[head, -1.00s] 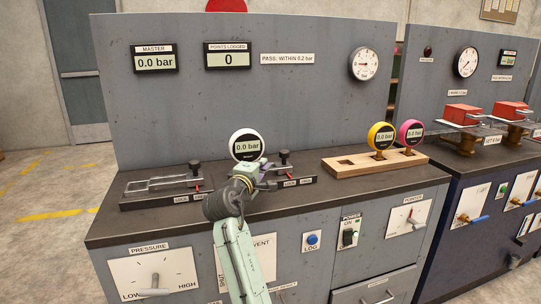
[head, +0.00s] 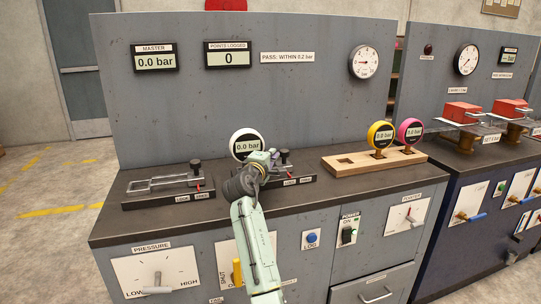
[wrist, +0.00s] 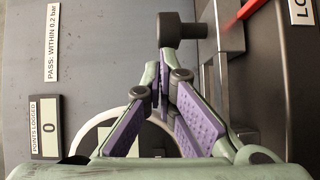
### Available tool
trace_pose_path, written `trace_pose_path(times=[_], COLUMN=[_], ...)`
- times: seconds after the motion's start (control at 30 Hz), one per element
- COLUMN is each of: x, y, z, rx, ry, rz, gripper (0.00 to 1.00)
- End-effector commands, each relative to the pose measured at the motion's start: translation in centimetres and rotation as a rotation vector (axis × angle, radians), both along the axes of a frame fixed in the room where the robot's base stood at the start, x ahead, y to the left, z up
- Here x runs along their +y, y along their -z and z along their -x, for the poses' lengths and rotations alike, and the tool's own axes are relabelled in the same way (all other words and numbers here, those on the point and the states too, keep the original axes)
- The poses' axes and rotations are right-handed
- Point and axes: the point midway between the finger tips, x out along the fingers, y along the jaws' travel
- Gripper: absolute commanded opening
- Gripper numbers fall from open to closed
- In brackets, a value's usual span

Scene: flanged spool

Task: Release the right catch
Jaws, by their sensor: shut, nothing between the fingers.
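The right catch's black knob (head: 285,154) stands at the right end of a dark base on the counter, with a red part (head: 290,174) beside it. A similar left catch (head: 196,166) stands beside a pale metal frame. My gripper (head: 274,156) is just left of the right knob in the head view. In the wrist view my gripper (wrist: 162,82) is shut and empty, its purple-padded fingertips together close to the black knob (wrist: 183,30). Whether they touch is unclear. A white gauge (head: 246,135) reading 0.0 bar stands behind my gripper, which partly hides it.
A wooden rack (head: 343,165) with yellow (head: 380,134) and pink (head: 410,131) gauges stands to the right. A grey panel (head: 300,100) rises behind the counter. The counter front is bare between the catches and its edge.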

Motion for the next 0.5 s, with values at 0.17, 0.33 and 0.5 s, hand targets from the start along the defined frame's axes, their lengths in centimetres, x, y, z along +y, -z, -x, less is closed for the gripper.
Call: trace_pose_path(times=[0.17,0.33,0.5], x=[-2.8,-5.1,-5.2], y=[-0.2,-0.1,0.0], z=[-0.8,-1.6,-1.6], rx=[0.002,0.002,-0.001], ry=[0.006,0.004,0.001], rz=[-0.001,-0.001,0.0], gripper=[0.0,0.0,0.0])
